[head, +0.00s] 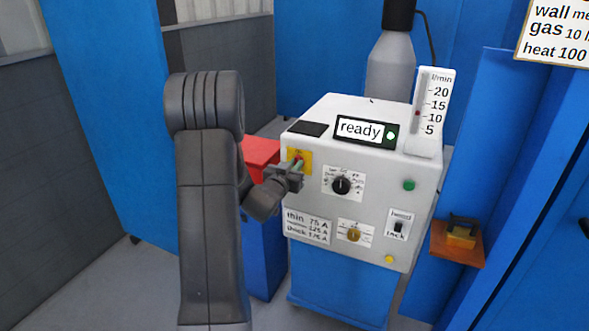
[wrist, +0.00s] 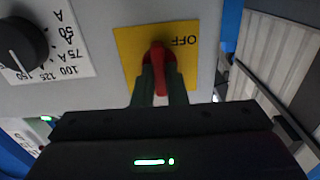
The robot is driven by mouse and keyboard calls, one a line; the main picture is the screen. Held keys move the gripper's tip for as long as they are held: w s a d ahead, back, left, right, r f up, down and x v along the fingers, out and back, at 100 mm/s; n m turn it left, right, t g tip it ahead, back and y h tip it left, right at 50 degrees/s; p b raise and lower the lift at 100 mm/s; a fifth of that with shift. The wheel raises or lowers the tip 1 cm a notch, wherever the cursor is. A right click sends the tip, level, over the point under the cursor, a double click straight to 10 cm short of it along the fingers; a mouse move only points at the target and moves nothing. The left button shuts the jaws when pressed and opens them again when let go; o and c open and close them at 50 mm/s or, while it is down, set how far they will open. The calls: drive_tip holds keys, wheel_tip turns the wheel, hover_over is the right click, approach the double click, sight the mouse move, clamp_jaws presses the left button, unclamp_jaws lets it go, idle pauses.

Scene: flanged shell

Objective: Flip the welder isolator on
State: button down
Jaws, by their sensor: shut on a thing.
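The welder isolator is a red handle (wrist: 159,62) on a yellow plate (wrist: 127,42) on the welder's front. In the head view the yellow plate (head: 307,156) is at the upper left of the white welder (head: 370,151). OFF reads upside down beside the handle in the wrist view; no ON mark shows, and the plate's lower part is hidden. My gripper (wrist: 160,88) has its two green fingers on either side of the red handle, shut on it. In the head view my gripper (head: 296,166) reaches the plate from below, partly covering the handle.
A display (head: 362,131) reads "ready" beside a pale light. A red box top (head: 260,155) stands close left of my gripper.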

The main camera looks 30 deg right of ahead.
drive_tip(key=c, duration=1.5)
unclamp_jaws()
drive_tip(key=shift+o, duration=0.2)
drive_tip(key=b+v, duration=0.1)
drive_tip(key=v, duration=1.3)
drive_tip(key=shift+d, duration=0.1)
drive_tip(key=p+x, duration=0.1)
drive_tip(key=x, duration=1.2)
drive_tip(key=shift+w+d, duration=0.3)
drive_tip(key=shift+a, duration=0.1)
